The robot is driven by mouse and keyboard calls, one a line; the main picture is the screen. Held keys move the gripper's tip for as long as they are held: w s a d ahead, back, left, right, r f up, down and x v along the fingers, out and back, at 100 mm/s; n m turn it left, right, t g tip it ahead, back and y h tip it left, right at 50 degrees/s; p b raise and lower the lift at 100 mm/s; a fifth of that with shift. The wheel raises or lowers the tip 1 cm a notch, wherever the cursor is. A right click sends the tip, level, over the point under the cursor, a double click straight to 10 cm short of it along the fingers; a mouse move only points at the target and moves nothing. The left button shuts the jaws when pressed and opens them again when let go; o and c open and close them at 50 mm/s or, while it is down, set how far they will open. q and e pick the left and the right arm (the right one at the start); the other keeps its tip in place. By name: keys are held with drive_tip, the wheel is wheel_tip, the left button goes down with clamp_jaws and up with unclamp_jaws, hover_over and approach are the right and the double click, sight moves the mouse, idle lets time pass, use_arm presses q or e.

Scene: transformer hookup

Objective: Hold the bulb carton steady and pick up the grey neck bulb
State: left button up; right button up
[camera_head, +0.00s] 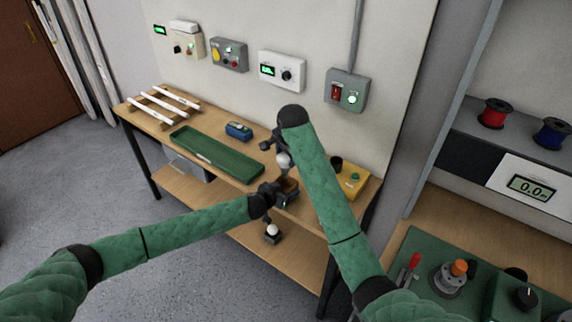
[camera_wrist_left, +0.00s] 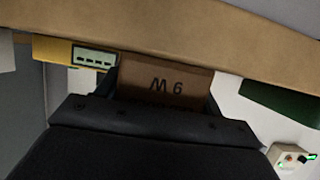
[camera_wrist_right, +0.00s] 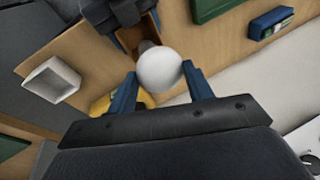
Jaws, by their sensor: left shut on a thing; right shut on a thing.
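The brown bulb carton (camera_wrist_left: 165,82), marked "W 6" as I read it, is held between the jaws of my left gripper (camera_head: 284,196) at the bench's front side. The carton also shows in the right wrist view (camera_wrist_right: 128,38), with an open dark top. My right gripper (camera_wrist_right: 160,85) is shut on the bulb, with its blue fingers on both sides of the white globe (camera_wrist_right: 160,68). The bulb's grey neck (camera_wrist_right: 146,46) points toward the carton. In the head view the globe (camera_head: 283,160) is just above the carton. Whether the neck's end is clear of the carton is hidden.
A green tray (camera_head: 214,154), a blue device (camera_head: 239,130) and a yellow box (camera_head: 353,180) lie on the bench. A rack with white tubes (camera_head: 166,103) is at its left. Another white globe (camera_head: 272,231) shows below. Control boxes (camera_head: 281,71) hang on the wall.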

idle(0.3)
use_arm(q)
drive_tip(key=o, duration=1)
drive_tip(key=v, duration=1.2)
drive_tip(key=shift+s+a+f, duration=0.1)
drive_tip(key=shift+a+f, duration=0.05)
drive_tip(key=shift+f, duration=0.05)
